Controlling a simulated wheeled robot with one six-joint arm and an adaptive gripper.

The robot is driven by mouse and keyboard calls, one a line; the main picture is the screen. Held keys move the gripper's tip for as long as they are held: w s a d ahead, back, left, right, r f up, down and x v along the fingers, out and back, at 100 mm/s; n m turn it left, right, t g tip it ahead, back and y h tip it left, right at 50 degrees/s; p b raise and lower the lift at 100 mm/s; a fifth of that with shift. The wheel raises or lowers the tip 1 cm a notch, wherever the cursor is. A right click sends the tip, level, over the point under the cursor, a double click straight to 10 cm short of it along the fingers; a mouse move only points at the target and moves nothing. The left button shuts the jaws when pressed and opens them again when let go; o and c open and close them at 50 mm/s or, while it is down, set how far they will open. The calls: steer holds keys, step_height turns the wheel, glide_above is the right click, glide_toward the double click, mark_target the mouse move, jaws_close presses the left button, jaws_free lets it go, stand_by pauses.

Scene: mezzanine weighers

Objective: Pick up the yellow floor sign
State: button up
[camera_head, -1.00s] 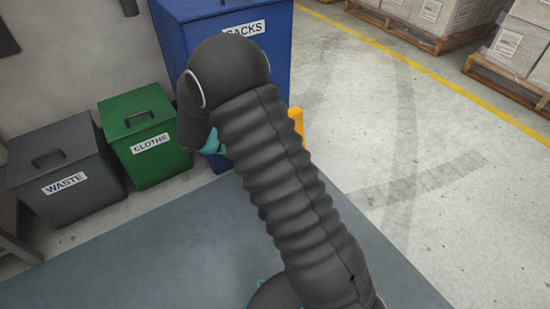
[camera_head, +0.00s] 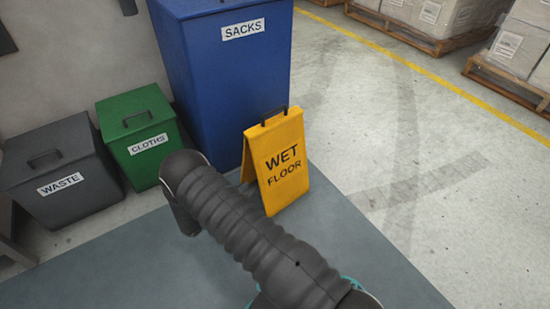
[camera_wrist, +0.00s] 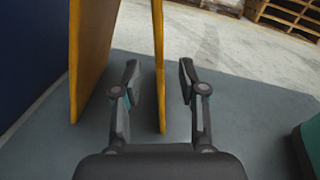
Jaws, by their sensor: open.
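The yellow floor sign (camera_head: 283,170) stands upright as an A-frame in front of the blue bin, with "WET FLOOR" on its face and a dark handle on top. In the wrist view its two panels show nearly edge-on; the right-hand panel (camera_wrist: 158,60) lies between the fingers of my gripper (camera_wrist: 158,82). The fingers are open, one on each side of that panel, with gaps visible on both sides. The other panel (camera_wrist: 90,45) is outside the left finger. In the head view my gripper is hidden behind my arm.
The blue SACKS bin (camera_head: 225,75) stands close behind the sign. A green CLOTHS bin (camera_head: 140,135) and a grey WASTE bin (camera_head: 60,175) stand left. Loaded pallets (camera_head: 430,20) are at the back right. The floor (camera_head: 380,130) right of the sign is clear.

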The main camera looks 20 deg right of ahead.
mark_target(273, 175)
steer(key=x, duration=0.7)
steer(key=shift+d, duration=0.2)
steer(key=shift+x, duration=2.65)
steer(key=shift+f, duration=0.15)
jaws_close()
